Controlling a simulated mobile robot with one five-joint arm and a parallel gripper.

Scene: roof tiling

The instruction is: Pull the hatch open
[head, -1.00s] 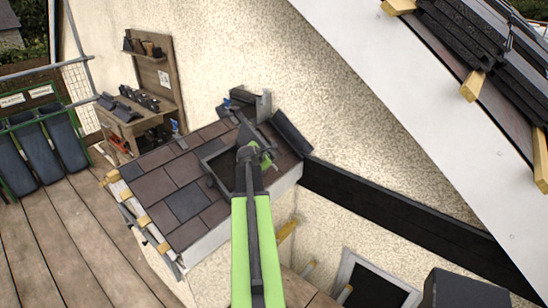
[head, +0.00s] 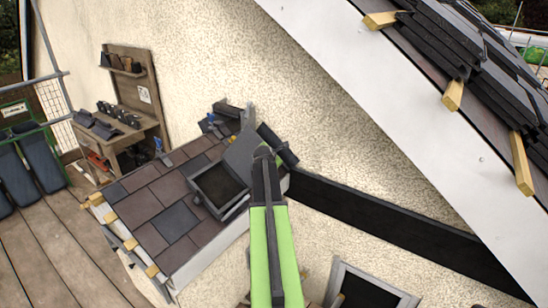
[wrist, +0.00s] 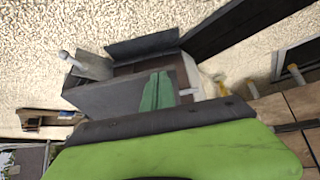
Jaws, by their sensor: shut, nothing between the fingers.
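The hatch on the small tiled roof shows in the head view as a square dark opening with a grey frame (head: 196,194). Its grey lid (head: 243,150) stands raised at the right side of the opening. In the head view my arm hides most of the gripper, to the right of the lid. I cannot tell whether the fingers touch the lid.
Brown and slate tiles (head: 150,187) cover the small roof. A dark beam (head: 390,222) runs along the rendered wall at right. A wooden workbench (head: 135,132) stands behind left, and dark tiles are stacked on the upper roof (head: 440,50).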

